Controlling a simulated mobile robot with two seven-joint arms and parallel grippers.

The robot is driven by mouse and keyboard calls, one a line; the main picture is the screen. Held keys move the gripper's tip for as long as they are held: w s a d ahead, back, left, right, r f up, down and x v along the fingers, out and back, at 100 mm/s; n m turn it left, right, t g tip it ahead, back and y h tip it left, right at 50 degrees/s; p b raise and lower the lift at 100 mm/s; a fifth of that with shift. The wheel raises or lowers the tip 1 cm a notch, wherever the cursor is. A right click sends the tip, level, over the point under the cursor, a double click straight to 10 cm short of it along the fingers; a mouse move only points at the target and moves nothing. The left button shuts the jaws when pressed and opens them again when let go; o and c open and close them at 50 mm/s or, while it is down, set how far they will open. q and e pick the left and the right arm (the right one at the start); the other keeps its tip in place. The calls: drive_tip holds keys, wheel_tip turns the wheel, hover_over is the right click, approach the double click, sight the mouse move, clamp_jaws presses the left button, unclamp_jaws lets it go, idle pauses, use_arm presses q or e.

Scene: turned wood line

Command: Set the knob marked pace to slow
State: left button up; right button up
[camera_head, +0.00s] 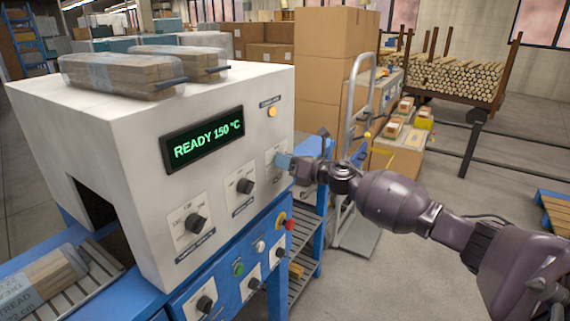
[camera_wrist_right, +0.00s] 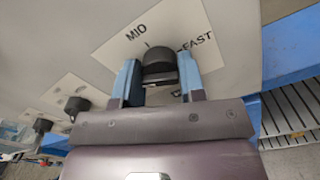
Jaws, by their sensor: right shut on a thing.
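The pace knob (camera_wrist_right: 159,66) is black and sits on a white label plate (camera_wrist_right: 120,45) printed MID and FAST. In the right wrist view its cap is between the two blue fingers of my right gripper (camera_wrist_right: 158,82), which is shut on it. I cannot tell for sure which mark the knob points to. The slow mark and the name plate are hidden. In the head view my right gripper (camera_head: 287,161) is at the right side of the white machine's front (camera_head: 220,110) and covers the knob. My left gripper is not in view.
Other black knobs sit to the left on the white front (camera_head: 195,223) (camera_head: 245,186). A blue panel below carries more knobs, a green button (camera_head: 238,268) and a red button (camera_head: 290,224). The display (camera_head: 203,138) reads READY 150 °C. A hand truck (camera_head: 350,140) stands behind my right arm.

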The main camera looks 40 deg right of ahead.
drive_tip(key=shift+f+n+b, duration=0.2)
drive_tip(key=shift+n+b, duration=0.15)
drive_tip(key=shift+n, duration=1.35)
drive_tip(key=shift+r+n+b, duration=0.1)
drive_tip(key=shift+n+b, duration=0.25)
drive_tip(key=shift+n, duration=0.15)
drive_tip(key=o, duration=0.9)
drive_tip(key=shift+r, duration=0.1)
drive_tip(key=shift+p+v, duration=0.3)
drive_tip(key=shift+v, duration=5.1)
